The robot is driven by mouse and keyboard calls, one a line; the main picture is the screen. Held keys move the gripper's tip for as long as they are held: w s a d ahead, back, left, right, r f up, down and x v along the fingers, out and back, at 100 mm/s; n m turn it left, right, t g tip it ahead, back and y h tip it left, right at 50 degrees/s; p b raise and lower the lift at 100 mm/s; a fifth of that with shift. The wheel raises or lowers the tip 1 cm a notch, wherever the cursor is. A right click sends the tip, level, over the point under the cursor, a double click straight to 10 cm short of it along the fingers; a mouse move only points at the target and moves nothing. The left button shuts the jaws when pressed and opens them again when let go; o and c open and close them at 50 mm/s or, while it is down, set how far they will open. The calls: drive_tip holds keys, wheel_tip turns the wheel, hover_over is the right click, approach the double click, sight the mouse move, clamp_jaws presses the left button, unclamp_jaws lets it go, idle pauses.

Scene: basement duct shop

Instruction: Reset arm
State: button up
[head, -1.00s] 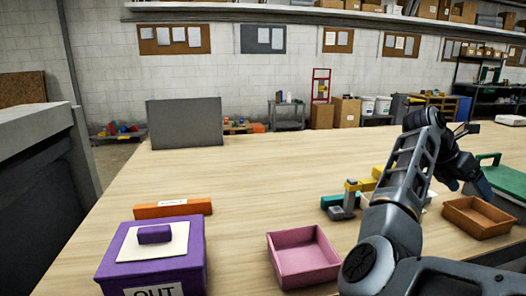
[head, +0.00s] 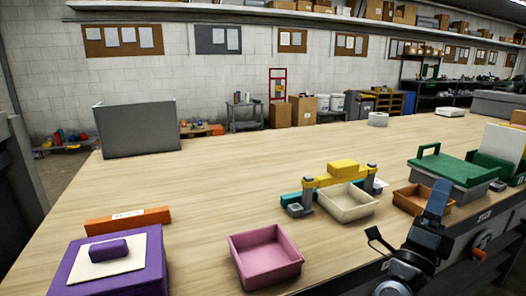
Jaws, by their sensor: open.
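My arm is folded low at the right in the head view, in front of the workbench (head: 205,190). My gripper (head: 392,245) is at its near edge, below and to the right of a cream tray (head: 348,214). The gripper is dark, small in view and partly hidden by its own links. It is open, and I see nothing held in it.
Near the front stand a purple box (head: 72,284), an orange bar (head: 127,221) and a pink tray (head: 264,256). A yellow and teal frame (head: 343,169) stands behind the cream tray. A brown tray (head: 408,204) and green-lidded box (head: 462,170) are close to my arm. The bench middle is clear.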

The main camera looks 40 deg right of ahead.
drive_tip(key=s+a+f+n+t+y, duration=0.35)
drive_tip(key=a+n+t+y, duration=0.6)
drive_tip(key=n, duration=0.35)
drive_tip(key=s+a+f+n+t+y, duration=0.2)
drive_tip(key=a+f+n+t+y, duration=0.3)
drive_tip(key=a+n+t+y, duration=0.5)
drive_tip(key=s+a+f+n+g+y, duration=0.4)
drive_tip(key=s+a+n+g+y, duration=0.2)
drive_tip(key=s+a+n, duration=0.5)
drive_tip(key=s+a+g, duration=0.2)
drive_tip(key=a, duration=0.1)
drive_tip(key=shift+a+g+p, duration=0.2)
drive_tip(key=shift+g+p, duration=0.15)
drive_tip(key=shift+c, duration=0.5)
